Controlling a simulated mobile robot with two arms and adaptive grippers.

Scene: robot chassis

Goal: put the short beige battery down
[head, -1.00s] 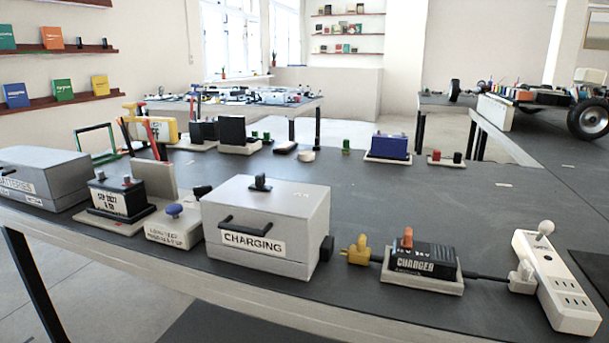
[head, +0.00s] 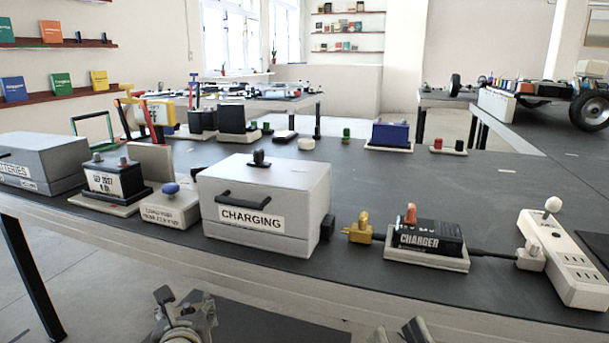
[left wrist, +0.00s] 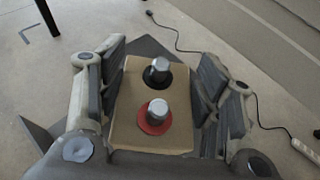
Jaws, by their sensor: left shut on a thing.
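The short beige battery (left wrist: 132,98) is between the fingers of my left gripper (left wrist: 158,92) in the left wrist view. Its top faces the camera, with two grey posts, one ringed in black and one in red. The fingers close on its two sides, and floor shows around and below. In the head view my left gripper (head: 183,314) is low in front of the table edge; I cannot make out the battery there. My right gripper (head: 400,332) is at the bottom edge, mostly cut off, so its opening is unclear.
The dark table (head: 390,185) holds a grey CHARGING box (head: 265,205), a batteries box (head: 40,162), a black battery on a tray (head: 115,182), a CHARGER (head: 428,240) and a white power strip (head: 562,260). Bare tabletop lies behind the charger.

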